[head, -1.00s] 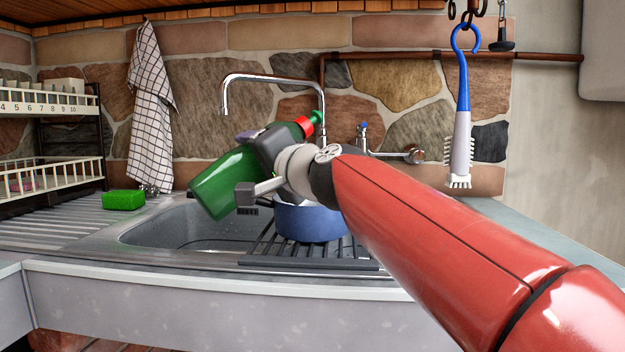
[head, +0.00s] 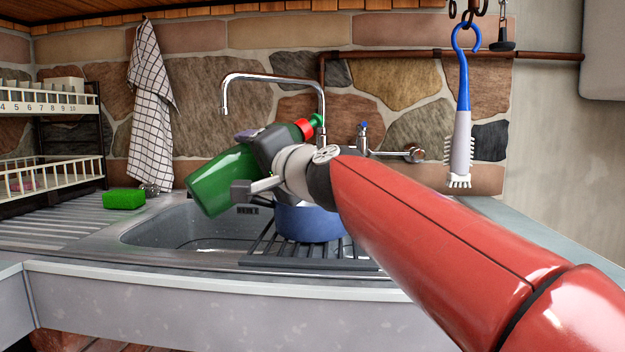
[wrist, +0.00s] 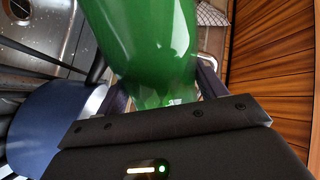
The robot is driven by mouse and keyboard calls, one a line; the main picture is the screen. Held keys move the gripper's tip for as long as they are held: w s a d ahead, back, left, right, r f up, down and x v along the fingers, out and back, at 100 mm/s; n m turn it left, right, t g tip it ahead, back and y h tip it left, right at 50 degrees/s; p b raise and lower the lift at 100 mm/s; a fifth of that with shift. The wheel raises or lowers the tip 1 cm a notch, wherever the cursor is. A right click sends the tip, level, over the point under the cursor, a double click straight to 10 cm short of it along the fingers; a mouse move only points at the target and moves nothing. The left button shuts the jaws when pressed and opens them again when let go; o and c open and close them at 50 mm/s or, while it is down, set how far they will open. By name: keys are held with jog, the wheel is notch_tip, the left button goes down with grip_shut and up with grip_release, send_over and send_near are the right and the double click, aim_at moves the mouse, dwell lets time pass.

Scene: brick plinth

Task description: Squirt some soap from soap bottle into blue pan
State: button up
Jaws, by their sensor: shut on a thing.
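The green soap bottle (head: 220,180) is held tilted above the sink, its red collar and green nozzle pointing up to the right and its base down to the left. My gripper (head: 262,150) is shut on the bottle's body. In the wrist view the bottle (wrist: 150,45) fills the middle, between the fingers of my gripper (wrist: 155,100). The blue pan (head: 308,225) sits on the black rack at the right of the sink, below and behind my wrist, which hides its upper part. The pan (wrist: 45,125) also shows at the left of the wrist view.
The black rack (head: 262,252) lies across the sink's right part. The tap (head: 270,80) arches close behind the bottle. A green sponge (head: 124,199) lies on the left drainer. A blue-handled brush (head: 461,120) hangs at right. The left sink basin (head: 165,228) is clear.

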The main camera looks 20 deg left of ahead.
jog(key=shift+s+a+r+m+p, duration=0.15)
jog(key=shift+s+m+p, duration=0.15)
jog(key=shift+m, duration=0.3)
jog(key=shift+s+a+f+m+p, duration=0.1)
jog(key=shift+s+a+m+p, duration=0.1)
jog(key=shift+m+p, duration=0.3)
jog(key=shift+s+a+r+m+p, duration=0.1)
jog(key=shift+s+m+p, duration=0.15)
jog(key=shift+m, duration=0.45)
dwell(3.3)
jog(key=shift+r+m+p, duration=0.3)
jog(key=shift+m+p, duration=0.2)
jog(key=shift+m, duration=0.4)
dwell(1.6)
jog(key=shift+f, duration=0.1)
dwell(0.3)
